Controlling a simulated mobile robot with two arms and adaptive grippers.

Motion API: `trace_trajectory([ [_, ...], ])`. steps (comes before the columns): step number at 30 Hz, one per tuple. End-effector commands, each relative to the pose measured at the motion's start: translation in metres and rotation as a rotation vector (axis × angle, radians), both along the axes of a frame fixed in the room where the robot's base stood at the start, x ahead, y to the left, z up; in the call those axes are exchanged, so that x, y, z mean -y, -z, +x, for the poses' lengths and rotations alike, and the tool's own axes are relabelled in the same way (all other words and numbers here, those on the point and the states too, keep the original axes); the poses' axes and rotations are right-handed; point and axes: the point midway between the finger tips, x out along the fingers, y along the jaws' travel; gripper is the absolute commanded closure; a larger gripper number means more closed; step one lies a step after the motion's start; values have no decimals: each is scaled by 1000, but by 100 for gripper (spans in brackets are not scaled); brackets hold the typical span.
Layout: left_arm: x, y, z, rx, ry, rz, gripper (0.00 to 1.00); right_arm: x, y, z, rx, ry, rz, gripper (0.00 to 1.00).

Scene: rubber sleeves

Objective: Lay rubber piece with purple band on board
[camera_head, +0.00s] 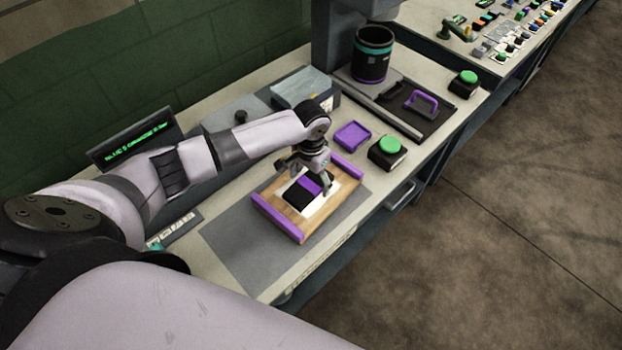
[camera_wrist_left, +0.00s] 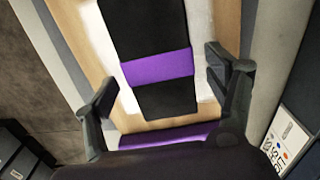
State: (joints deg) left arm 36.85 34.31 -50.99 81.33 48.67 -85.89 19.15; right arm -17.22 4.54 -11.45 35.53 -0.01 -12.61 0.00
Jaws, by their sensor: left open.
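The rubber piece, black with a purple band (camera_head: 310,184), lies flat on the white middle of the wooden board (camera_head: 291,222). In the left wrist view the black rubber piece (camera_wrist_left: 158,100) shows its purple band across it, and the board's wooden edge (camera_wrist_left: 228,25) is beside it. My left gripper (camera_head: 312,178) is over the board. In the left wrist view its two fingers (camera_wrist_left: 165,95) are spread apart on either side of the piece, with nothing between them held. My right gripper is not in view.
Purple bars edge the board, the near one (camera_head: 277,218) at its left. A purple tray (camera_head: 352,136) and a green button (camera_head: 389,146) stand behind and right of the board. A black bin (camera_head: 371,55) stands at the back. The grey mat (camera_head: 240,245) is clear at left.

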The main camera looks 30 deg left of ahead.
Motion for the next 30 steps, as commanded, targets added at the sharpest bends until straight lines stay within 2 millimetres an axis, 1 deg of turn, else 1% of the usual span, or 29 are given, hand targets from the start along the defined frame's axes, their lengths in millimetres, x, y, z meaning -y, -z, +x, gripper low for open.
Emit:
trace_trajectory([
  [5, 1, -26, 1, 5, 1, -2, 22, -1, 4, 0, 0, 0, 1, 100],
  [12, 1, -78, 2, 6, 0, -1, 22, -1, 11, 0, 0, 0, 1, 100],
  [15, 1, -96, 2, 5, 1, -2, 22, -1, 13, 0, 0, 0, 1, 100],
  [18, 0, -109, 1, 2, -1, -1, 22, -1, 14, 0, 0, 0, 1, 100],
  [23, 0, -119, 1, 1, -1, -1, 22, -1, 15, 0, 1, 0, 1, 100],
  [30, 0, -120, 0, 0, -1, -1, 22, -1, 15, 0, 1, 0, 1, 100],
])
